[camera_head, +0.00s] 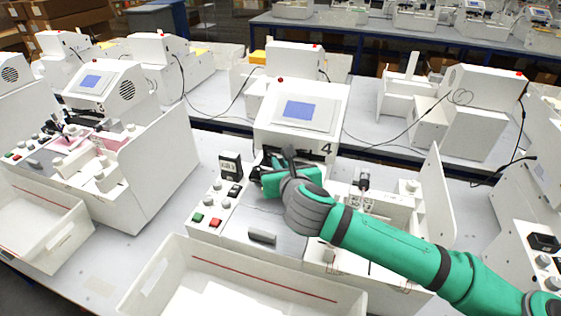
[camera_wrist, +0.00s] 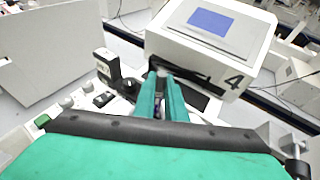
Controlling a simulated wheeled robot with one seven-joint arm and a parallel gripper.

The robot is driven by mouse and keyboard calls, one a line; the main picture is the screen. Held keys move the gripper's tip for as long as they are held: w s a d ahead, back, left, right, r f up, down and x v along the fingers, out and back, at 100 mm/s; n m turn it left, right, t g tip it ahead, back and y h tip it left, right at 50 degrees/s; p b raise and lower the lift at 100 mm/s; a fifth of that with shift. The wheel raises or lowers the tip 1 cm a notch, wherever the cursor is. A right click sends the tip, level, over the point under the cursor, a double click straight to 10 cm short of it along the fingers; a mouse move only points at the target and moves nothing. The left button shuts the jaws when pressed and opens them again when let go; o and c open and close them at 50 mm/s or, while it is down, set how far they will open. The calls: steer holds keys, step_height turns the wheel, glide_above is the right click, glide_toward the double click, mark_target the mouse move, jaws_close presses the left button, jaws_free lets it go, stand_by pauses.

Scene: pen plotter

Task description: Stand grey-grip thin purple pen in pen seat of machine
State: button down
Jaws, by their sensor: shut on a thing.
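The machine marked 4 (camera_head: 303,108) is white with a blue screen; it also shows in the wrist view (camera_wrist: 215,35). My gripper (camera_head: 268,178) is in front of its dark lower opening, under the screen. In the wrist view the green fingers of my gripper (camera_wrist: 161,78) are close together and point at that opening. A small purple patch, taken as the thin purple pen (camera_wrist: 158,112), shows between them. The rest of the pen, its grey grip and its tip are hidden. The pen seat is hidden behind my gripper, so I cannot tell whether the pen touches it.
A small black device (camera_head: 230,165) stands left of my gripper, near the control panel with green and red buttons (camera_head: 206,219). A white bin (camera_head: 180,262) lies in front. A white upright panel (camera_head: 437,200) stands to the right. Similar machines stand at both sides and behind.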

steer(key=shift+f, duration=0.8)
steer(key=c, duration=1.7)
jaws_free()
steer(key=v, duration=1)
steer(key=shift+s+d+r, duration=0.1)
steer(key=shift+s, duration=0.25)
steer(key=shift+d, duration=0.1)
